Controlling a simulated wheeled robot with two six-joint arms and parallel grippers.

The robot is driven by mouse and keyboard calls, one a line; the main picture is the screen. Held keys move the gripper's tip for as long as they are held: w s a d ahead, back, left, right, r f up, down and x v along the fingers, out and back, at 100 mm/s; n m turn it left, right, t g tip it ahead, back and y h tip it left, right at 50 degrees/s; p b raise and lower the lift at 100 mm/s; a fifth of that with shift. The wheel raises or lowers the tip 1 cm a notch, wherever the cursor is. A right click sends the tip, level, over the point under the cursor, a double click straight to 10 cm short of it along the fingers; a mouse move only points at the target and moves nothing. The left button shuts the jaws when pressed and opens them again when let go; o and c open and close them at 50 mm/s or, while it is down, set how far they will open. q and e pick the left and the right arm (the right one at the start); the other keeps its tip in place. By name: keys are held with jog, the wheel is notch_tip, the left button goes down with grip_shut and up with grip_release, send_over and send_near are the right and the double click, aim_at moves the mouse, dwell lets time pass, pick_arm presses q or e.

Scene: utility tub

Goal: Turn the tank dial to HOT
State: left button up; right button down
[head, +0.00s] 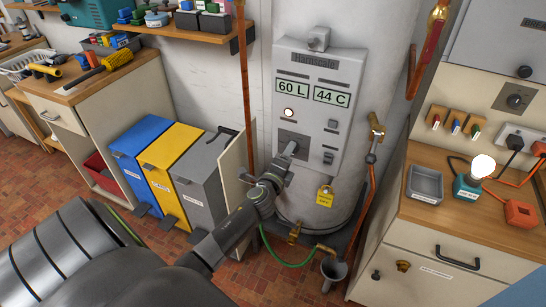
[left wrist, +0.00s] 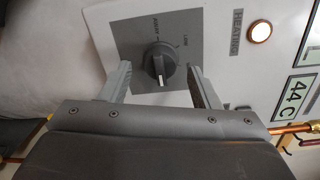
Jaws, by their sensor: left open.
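The tank dial (left wrist: 158,60) is a round dark knob with a white mark, on a grey square plate (left wrist: 190,20) with small lettering I cannot read surely. In the left wrist view the mark points toward the bottom of the picture. My left gripper (left wrist: 159,72) is open, one finger on each side of the knob. Gaps show between fingers and knob; I see no contact. In the head view my left gripper (head: 283,158) is at the plate (head: 291,139) on the white tank panel (head: 345,68) and hides the dial. My right gripper is out of view.
The panel has displays reading 60 L (head: 288,86) and 44 C (head: 332,96), a lit heating lamp (head: 289,113) and small switches. A yellow tag (head: 325,196) and pipes are below and right. Blue, yellow and grey bins (head: 140,135) stand left; a wooden counter (head: 470,220) stands right.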

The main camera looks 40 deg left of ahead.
pick_arm(q)
jog(key=v, duration=1.5)
jog(key=shift+s+b, duration=0.3)
jog(key=shift+b, duration=0.05)
jog(key=s+f+n+g+h, duration=0.1)
jog(key=s+f+n+g, duration=0.3)
jog(key=f, duration=1)
jog(key=s+f+n+g+h, duration=0.1)
jog(key=s+f+n+g, duration=0.25)
jog(key=f, duration=1.05)
jog(key=s+d+f+n+g, duration=0.1)
jog(key=s+f+n+g, duration=0.1)
jog(key=s+f, duration=0.4)
jog(key=s+d+f+n+g+h, duration=0.1)
jog(key=s+f+n+g, duration=0.2)
jog(key=s, duration=1)
jog(key=s+d+f+n+g, duration=0.1)
jog(key=s+f+n+g, duration=0.2)
jog(key=s+f+n, duration=0.3)
jog(key=s+f, duration=0.4)
jog(key=shift+f+h, duration=0.2)
jog(key=shift+h, duration=0.1)
